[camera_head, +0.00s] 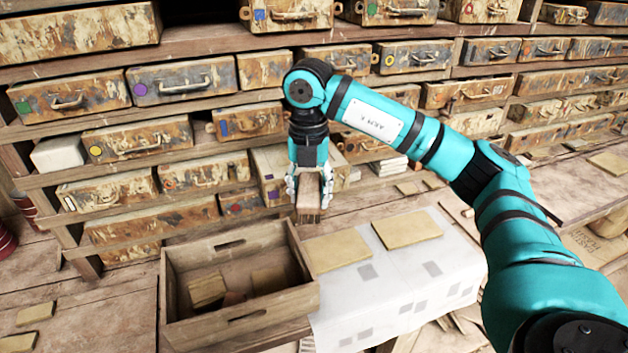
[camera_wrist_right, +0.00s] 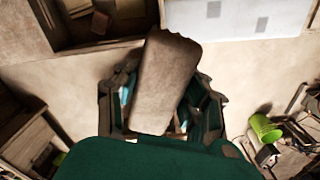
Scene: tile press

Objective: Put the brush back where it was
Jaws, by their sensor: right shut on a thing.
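The brush (camera_head: 308,197) is in my right gripper (camera_head: 309,188), with its bristles pointing down. In the head view it hangs between the fingers, above the wooden surface behind the crate and the paper sheet. In the right wrist view the brush (camera_wrist_right: 163,85) shows as a wide brown block, slightly tilted, between the two fingers (camera_wrist_right: 160,100). The fingers are shut on it. My left gripper is not in view.
A wooden crate (camera_head: 238,325) with a few tiles inside stands at front left. A white sheet (camera_head: 385,285) with two tan tiles lies to its right. Shelves of rusty drawers (camera_head: 187,83) rise behind. A green cup (camera_wrist_right: 265,128) shows in the wrist view.

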